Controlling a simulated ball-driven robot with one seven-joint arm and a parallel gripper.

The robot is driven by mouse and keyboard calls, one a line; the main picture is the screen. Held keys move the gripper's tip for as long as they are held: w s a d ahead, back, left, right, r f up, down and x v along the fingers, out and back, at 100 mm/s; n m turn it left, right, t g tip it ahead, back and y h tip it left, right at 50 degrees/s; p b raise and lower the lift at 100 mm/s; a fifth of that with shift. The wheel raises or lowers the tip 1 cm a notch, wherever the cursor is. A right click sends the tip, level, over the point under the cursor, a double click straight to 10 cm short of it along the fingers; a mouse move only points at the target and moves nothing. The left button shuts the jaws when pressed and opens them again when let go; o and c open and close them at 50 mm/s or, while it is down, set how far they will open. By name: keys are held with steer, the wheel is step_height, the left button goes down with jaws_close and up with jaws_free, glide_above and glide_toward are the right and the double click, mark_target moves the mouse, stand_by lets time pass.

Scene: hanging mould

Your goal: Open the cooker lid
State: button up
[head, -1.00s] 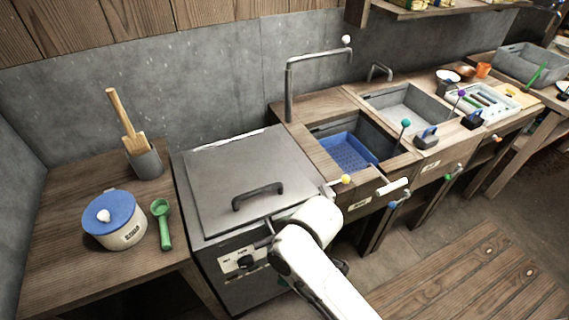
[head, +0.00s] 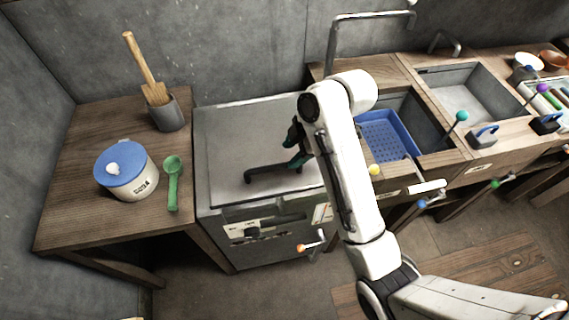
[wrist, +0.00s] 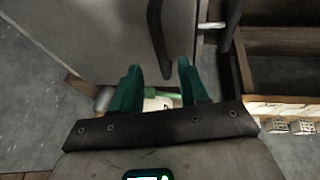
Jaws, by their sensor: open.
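The cooker (head: 215,225) is a grey metal box with a flat, square lid (head: 228,140), which lies shut on top. A dark bar handle (head: 268,172) stands near the lid's front edge. In the wrist view the handle (wrist: 158,38) is ahead of the fingertips, lying lengthwise. My gripper (head: 298,148) is over the right part of the lid, by the handle's right end, partly hidden by my arm. In the wrist view its two green fingers are apart and my gripper (wrist: 158,72) has nothing between them. I cannot tell its exact height above the lid.
A wooden counter at left holds a blue-lidded pot (head: 130,172), a green scoop (head: 173,182) and a grey holder (head: 168,115) with wooden utensils. A sink with a blue basket (head: 385,137) adjoins the cooker at right. An orange-tipped lever (head: 308,247) sticks out in front.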

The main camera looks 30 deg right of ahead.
mark_target(280, 166)
steer(key=shift+x, duration=3.2)
steer(key=shift+a, duration=0.15)
steer(key=shift+c, duration=0.4)
jaws_close()
